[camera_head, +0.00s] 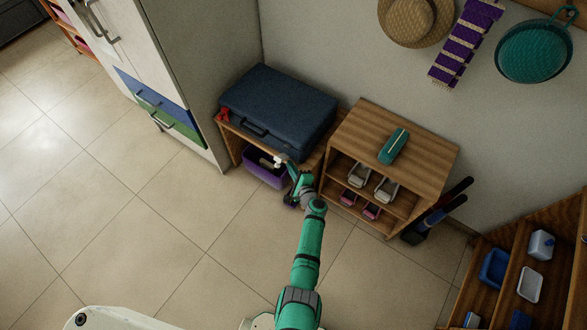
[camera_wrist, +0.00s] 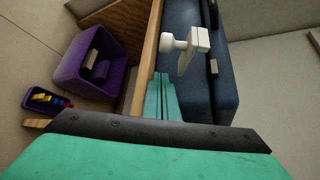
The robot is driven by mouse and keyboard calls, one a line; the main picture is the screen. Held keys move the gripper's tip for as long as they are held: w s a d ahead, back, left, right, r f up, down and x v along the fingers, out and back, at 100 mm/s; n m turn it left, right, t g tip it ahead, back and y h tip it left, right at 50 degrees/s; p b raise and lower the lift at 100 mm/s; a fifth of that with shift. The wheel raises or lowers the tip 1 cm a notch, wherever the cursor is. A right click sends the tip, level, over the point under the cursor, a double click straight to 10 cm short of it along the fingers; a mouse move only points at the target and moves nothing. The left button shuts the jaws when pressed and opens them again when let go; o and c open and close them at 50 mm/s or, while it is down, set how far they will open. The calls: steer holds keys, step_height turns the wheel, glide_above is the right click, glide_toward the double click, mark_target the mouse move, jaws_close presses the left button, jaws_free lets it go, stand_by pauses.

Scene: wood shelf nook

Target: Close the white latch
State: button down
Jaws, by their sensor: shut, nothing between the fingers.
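The white latch (camera_wrist: 192,52) shows in the wrist view as a pale bar with a round knob, in front of the blue suitcase. In the head view the latch (camera_head: 279,160) is a small white shape at the front edge of the low wooden bench, below the suitcase. My gripper (camera_wrist: 161,82) is shut and empty, its teal fingers together just short of the latch. Whether the fingertips touch it I cannot tell. In the head view my gripper (camera_head: 291,172) is beside the latch, and part of this area is hidden by my arm.
The blue suitcase (camera_head: 278,105) lies on the bench. A purple bin (camera_head: 262,172) stands under it. To the right is a wooden shelf unit (camera_head: 425,147) with a teal case (camera_head: 393,146) on top. The tiled floor (camera_head: 150,230) at left is clear.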

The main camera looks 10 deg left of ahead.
mark_target(281, 160)
steer(key=shift+s+a+r, duration=0.8)
steer(key=shift+s+a, duration=0.2)
steer(key=shift+s, duration=0.05)
steer(key=shift+w+d, duration=0.1)
